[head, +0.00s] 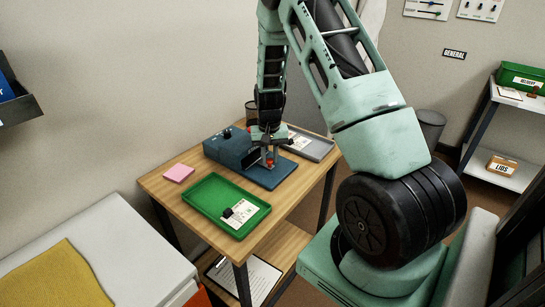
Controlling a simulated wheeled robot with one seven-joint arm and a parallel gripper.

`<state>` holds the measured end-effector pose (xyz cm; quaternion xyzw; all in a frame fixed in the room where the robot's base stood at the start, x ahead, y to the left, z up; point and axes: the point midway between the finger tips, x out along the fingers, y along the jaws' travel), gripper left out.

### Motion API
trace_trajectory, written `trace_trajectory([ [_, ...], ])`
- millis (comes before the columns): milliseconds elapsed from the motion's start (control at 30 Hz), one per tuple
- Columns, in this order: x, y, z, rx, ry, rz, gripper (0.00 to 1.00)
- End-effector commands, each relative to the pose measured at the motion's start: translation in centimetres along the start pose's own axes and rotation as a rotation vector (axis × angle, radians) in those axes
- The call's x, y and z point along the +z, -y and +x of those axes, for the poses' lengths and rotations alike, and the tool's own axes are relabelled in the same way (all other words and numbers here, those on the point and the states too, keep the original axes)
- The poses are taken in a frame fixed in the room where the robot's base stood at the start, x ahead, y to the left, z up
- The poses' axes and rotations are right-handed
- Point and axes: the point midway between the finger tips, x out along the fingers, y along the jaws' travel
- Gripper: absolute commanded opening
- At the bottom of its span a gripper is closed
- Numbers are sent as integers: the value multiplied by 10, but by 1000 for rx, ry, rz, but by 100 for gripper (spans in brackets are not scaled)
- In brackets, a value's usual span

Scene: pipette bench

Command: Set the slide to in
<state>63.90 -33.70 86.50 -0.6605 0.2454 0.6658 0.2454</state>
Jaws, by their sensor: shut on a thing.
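A dark blue device (226,148) with a black knob on top stands on the wooden table. A flat blue plate (265,177) extends from it to the right. My gripper (269,153) points down over the plate, beside the device's dark front face. It is shut on a small red piece (269,161), which appears to be the slide's handle. The gripper hides much of this area, and I cannot tell how far in or out the slide stands.
A green tray (197,200) holding a white card and a small black object lies in front. A pink note pad (179,173) lies at the table's left. A grey tray (319,151) with a paper is behind the plate. Bare wood (262,222) shows at the front edge.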

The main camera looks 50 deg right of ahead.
Motion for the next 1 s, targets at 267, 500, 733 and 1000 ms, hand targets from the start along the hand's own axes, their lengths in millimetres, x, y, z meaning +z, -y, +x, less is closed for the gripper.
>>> trace_trajectory([
  [267,-3,3,-1,-4,-12,-2,45],
  [500,-3,2,-7,-4,-12,-2,45],
  [733,-3,2,-47,-5,-15,-3,45],
  [1000,-3,3,-112,-6,-16,-3,45],
])
